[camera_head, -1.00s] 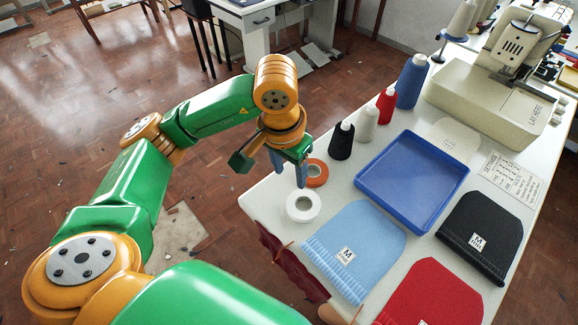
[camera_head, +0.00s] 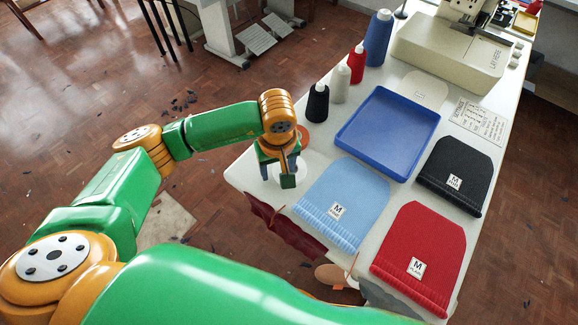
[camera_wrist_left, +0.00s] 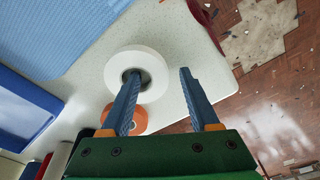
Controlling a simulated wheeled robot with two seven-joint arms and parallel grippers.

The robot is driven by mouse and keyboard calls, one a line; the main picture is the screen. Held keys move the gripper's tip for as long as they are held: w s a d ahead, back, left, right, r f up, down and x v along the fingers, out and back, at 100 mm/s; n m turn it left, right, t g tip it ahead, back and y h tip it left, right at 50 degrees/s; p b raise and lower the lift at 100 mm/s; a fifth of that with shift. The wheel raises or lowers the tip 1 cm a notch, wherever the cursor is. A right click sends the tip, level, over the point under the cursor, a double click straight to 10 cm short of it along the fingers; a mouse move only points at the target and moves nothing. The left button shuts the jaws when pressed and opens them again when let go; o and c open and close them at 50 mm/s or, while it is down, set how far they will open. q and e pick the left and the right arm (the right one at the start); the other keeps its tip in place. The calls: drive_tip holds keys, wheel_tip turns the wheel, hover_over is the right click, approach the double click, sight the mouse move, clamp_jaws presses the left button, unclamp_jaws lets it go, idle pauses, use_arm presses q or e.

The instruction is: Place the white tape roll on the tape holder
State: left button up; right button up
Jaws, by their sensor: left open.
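The white tape roll (camera_wrist_left: 140,53) lies flat near the table corner in the left wrist view. In the head view, the white tape roll (camera_head: 304,168) is partly hidden by my left gripper (camera_head: 277,172). My left gripper (camera_wrist_left: 159,75) is open, with blue fingers pointing down at the roll. In the wrist view one finger's tip overlaps the roll's hole and the other is outside its rim; I cannot tell whether they touch it. An orange tape roll (camera_head: 304,137) lies behind, partly covered by my wrist. I cannot make out a tape holder. My right gripper is out of view.
A blue tray (camera_head: 386,135) stands at the table's middle. Light blue (camera_head: 345,195), red (camera_head: 420,240) and black (camera_head: 455,170) knitted pieces lie around it. Several thread cones, including a black one (camera_head: 317,104), and a sewing machine (camera_head: 450,50) stand behind. The table's left edge is close.

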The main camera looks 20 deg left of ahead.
use_arm(q)
clamp_jaws()
drive_tip(key=shift+r, duration=0.1)
drive_tip(key=shift+w+r, duration=0.1)
drive_tip(key=shift+r, duration=0.25)
drive_tip(key=s+d+r+b, duration=0.1)
drive_tip(key=s+d+r, duration=0.2)
drive_tip(key=s+r, duration=0.35)
drive_tip(key=s+d+r, duration=0.3)
drive_tip(key=s+r, duration=0.3)
drive_tip(key=s, duration=0.1)
drive_tip(key=w+a+f+m+p, duration=0.1)
drive_tip(key=w+a+m, duration=0.6)
drive_tip(key=a, duration=0.1)
drive_tip(key=shift+a+f+h, duration=0.2)
drive_tip(key=shift+a+h, duration=0.05)
drive_tip(key=shift+h, duration=0.15)
